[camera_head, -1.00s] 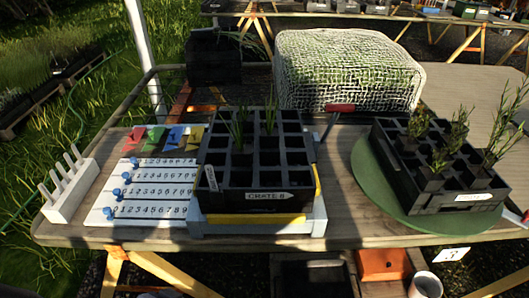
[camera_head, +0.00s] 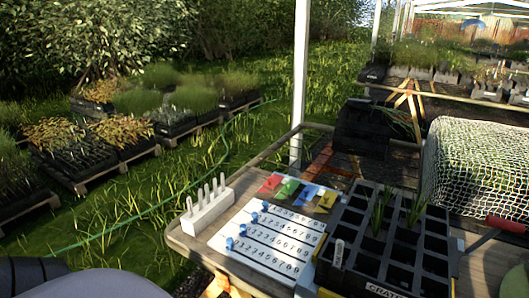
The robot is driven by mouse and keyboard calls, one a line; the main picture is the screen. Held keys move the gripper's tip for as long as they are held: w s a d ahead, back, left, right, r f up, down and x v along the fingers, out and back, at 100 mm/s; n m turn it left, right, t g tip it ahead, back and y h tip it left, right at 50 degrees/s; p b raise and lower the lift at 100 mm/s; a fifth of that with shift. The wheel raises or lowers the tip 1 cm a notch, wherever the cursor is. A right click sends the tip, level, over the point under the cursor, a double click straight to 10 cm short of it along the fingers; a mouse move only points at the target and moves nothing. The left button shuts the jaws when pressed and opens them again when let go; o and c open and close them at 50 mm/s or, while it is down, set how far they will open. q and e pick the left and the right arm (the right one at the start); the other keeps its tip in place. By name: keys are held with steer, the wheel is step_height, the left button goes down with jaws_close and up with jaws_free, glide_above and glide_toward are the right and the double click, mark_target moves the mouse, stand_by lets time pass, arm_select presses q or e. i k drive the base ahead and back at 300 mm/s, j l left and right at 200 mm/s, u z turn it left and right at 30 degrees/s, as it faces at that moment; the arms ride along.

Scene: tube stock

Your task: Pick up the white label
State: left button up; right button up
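Several things could be the white label, and I cannot tell which is meant. A small white label (camera_head: 338,252) is on the left side of the black crate (camera_head: 352,222). A second white label, reading "CRATE" (camera_head: 383,291), is on the crate's front and is cut off by the bottom edge. Thin white upright pieces stand in a white rack (camera_head: 208,213) at the table's left corner. Neither of my grippers is in view.
A white board (camera_head: 262,249) with number rows and blue knobs lies between rack and crate. A netted block (camera_head: 475,165) stands at right. A white post (camera_head: 299,85) rises behind the wooden table (camera_head: 190,241).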

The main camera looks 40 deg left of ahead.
mark_target(190, 202)
steer(key=u, duration=0.75)
